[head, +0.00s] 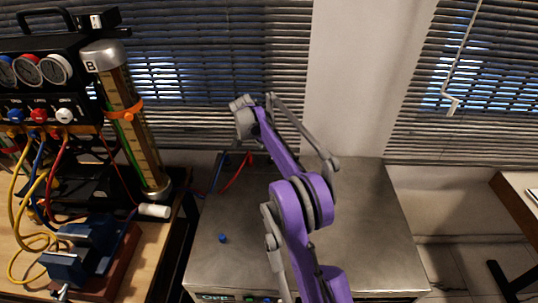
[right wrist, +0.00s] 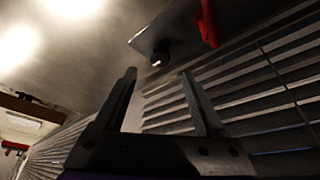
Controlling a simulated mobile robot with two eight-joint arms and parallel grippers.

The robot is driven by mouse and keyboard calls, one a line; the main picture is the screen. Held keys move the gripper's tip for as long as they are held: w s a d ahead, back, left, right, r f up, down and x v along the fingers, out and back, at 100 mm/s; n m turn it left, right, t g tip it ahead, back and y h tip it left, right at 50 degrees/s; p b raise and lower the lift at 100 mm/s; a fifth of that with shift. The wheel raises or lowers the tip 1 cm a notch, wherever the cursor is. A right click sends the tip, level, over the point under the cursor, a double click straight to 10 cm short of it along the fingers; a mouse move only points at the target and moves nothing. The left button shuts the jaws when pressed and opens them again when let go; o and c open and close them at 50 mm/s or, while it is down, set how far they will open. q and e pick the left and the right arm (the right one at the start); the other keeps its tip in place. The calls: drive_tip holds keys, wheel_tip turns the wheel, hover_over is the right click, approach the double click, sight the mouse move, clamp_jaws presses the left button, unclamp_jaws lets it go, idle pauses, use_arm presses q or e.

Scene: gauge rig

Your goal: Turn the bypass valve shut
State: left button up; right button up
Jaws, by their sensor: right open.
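No label in view reads as the bypass valve. Candidates on the gauge rig (head: 85,52) are a row of blue, red and white knobs, including the red knob (head: 38,115) and white knob (head: 64,115). I cannot tell which one is the valve or how it is set. My purple right arm rises over the grey bench, right of the rig and apart from it. Its fingers cannot be made out in the head view. In the right wrist view, my right gripper (right wrist: 158,72) is open, with nothing between its two dark fingers. My left gripper is not in view.
A glass column (head: 130,120) with an orange clamp stands beside the rig. A blue vise (head: 85,250) and looped hoses are in front. The grey bench (head: 375,225) has clear room at right and a blue knob (head: 222,238). The wrist view shows a red part (right wrist: 207,22).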

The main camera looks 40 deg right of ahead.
drive_tip(key=shift+v, duration=2.2)
drive_tip(key=s+a+r+n+t+y, duration=0.1)
drive_tip(key=s+a+r+n+t, duration=0.1)
drive_tip(key=s+a+n, duration=0.45)
drive_tip(key=s+a+r+n+t+y, duration=0.1)
drive_tip(key=s+a+r+n, duration=0.2)
drive_tip(key=s+a, duration=0.65)
drive_tip(key=s+a+f+n+t+y, duration=0.1)
drive_tip(key=s+a+f+n, duration=0.3)
drive_tip(key=s, duration=0.5)
drive_tip(key=s+a+f+n+t+y, duration=0.1)
drive_tip(key=s+a+f+n, duration=0.2)
drive_tip(key=s+a+f, duration=0.2)
drive_tip(key=s+a, duration=0.3)
drive_tip(key=s, duration=0.1)
drive_tip(key=shift+s+f+n+y, duration=0.2)
drive_tip(key=shift+f+n+y, duration=0.1)
drive_tip(key=shift+f+n, duration=0.05)
